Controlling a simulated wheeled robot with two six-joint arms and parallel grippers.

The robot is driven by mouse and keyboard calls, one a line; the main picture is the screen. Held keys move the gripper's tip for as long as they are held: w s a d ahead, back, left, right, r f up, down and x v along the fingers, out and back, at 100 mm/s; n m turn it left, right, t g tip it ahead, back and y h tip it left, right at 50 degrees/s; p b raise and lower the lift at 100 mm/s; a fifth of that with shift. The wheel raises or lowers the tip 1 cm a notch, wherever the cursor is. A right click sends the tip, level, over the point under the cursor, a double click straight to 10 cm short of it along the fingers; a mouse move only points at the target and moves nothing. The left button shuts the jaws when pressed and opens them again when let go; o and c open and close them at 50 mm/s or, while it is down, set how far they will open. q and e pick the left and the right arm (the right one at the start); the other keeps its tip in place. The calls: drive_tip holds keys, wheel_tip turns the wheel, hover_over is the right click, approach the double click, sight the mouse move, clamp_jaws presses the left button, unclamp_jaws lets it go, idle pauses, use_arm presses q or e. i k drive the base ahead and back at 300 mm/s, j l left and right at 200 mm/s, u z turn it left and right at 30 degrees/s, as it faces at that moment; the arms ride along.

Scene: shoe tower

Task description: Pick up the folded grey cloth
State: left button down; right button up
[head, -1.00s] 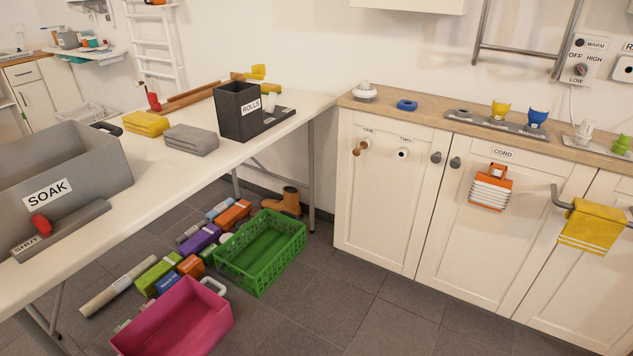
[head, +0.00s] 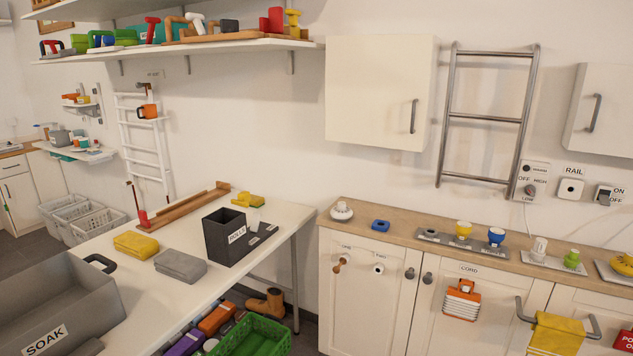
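The folded grey cloth (head: 181,265) lies flat on the white table, in the left half of the head view. It is between the grey SOAK bin (head: 100,313) and the dark ROLLS box (head: 224,240). A folded yellow cloth (head: 136,245) lies just behind it to the left, apart from it. Nothing covers the grey cloth. Neither of my grippers shows in the head view.
The white table (head: 215,290) has bare room in front of the grey cloth. A wooden rail (head: 180,210) runs along its back. A green crate (head: 255,338) and several items sit on the floor beside the table. A loaded shelf (head: 200,48) hangs above.

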sight(187, 268)
drive_tip(key=u, duration=1.2)
